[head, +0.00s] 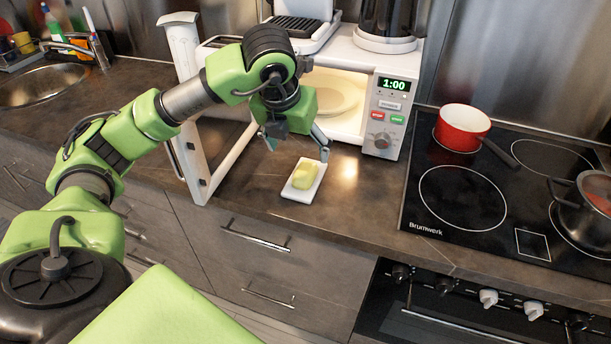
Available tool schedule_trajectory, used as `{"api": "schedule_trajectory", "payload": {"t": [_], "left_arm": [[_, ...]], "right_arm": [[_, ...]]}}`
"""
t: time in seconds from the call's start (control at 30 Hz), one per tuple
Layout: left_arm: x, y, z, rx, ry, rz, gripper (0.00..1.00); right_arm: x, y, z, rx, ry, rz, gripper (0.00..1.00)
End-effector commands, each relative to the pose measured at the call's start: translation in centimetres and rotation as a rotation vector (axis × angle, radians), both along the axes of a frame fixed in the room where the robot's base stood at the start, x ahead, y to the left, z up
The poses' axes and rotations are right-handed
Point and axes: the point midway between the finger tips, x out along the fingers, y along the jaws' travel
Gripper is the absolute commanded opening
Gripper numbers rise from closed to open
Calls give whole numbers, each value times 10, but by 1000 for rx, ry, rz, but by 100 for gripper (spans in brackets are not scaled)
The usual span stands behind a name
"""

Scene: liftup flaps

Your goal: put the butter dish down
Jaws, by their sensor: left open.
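The butter dish (300,193) is a small white rectangular tray with a yellow block of butter (307,176) on it. It rests on the dark countertop near the front edge, in front of the microwave. My left gripper (297,144) is open just behind and above the dish. One finger comes down by the far right corner of the dish; whether it touches cannot be told. The other finger hangs to the left, apart from the dish. My right gripper is not in view.
The microwave (401,118) stands behind with its door (205,177) swung open at the left, close to my arm; a plate (330,97) is inside. The hob (457,240) on the right holds a red pot (462,130) and a steel pot (585,210). Counter right of the dish is clear.

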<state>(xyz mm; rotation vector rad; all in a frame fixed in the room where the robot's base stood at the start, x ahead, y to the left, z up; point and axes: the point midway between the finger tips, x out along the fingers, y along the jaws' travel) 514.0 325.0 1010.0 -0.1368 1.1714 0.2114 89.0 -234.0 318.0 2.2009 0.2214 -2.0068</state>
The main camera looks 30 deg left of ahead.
Motion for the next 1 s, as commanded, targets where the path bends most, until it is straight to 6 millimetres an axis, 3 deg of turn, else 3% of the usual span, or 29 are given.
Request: {"api": "schedule_trajectory", "payload": {"t": [0.23,0.47,0.8,1.0], "left_arm": [[17,3,-43,-3,4,-1,72],[23,4,-57,-2,4,-2,72],[39,6,-99,-4,2,-2,72],[40,6,-102,-4,1,-2,72]], "right_arm": [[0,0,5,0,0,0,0],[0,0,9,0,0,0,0],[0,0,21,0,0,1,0],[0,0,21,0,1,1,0]]}}
